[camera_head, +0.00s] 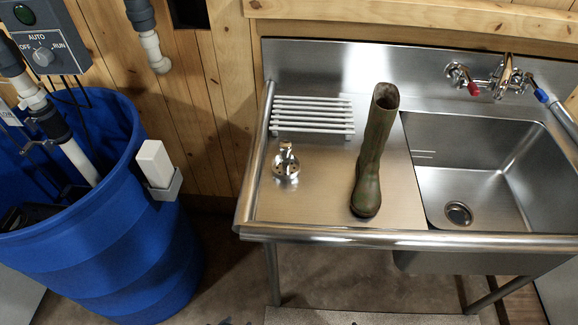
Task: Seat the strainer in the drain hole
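A small shiny metal strainer (286,166) with an upright knob stands on the left part of the steel drainboard (310,205). The drain hole (458,214) is a dark round opening with a metal ring in the floor of the sink basin (480,190), to the right of the drainboard. The strainer is well apart from the drain hole. Neither of my grippers can be made out in the head view.
A green rubber boot (371,160) stands upright on the drainboard between strainer and basin. A slatted metal rack (312,115) lies behind the strainer. Faucet taps (490,77) are on the back wall. A large blue barrel (130,240) stands left. The basin is empty.

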